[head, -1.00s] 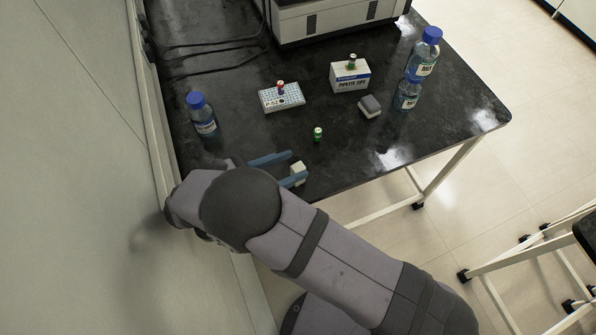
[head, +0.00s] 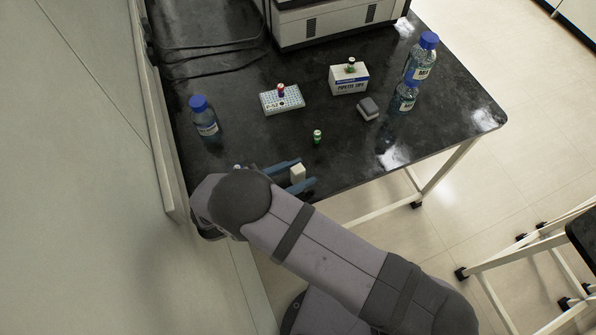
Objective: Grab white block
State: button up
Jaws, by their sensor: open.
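The white block (head: 297,173) is small and stands near the front edge of the black bench. My gripper (head: 306,173) is open, with its two blue fingers pointing right, one on the far side of the block and one on the near side. The block shows between the fingers; I cannot tell whether either finger touches it. The near finger hides the block's lower part, and my arm hides the gripper's base.
A green-labelled vial (head: 317,137) stands just behind the gripper. A blue-capped bottle (head: 205,120) is at left.

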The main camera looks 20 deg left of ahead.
grip_shut()
jog(key=shift+r, duration=0.2)
jog(key=shift+r+b, duration=0.85)
jog(key=shift+r, duration=4)
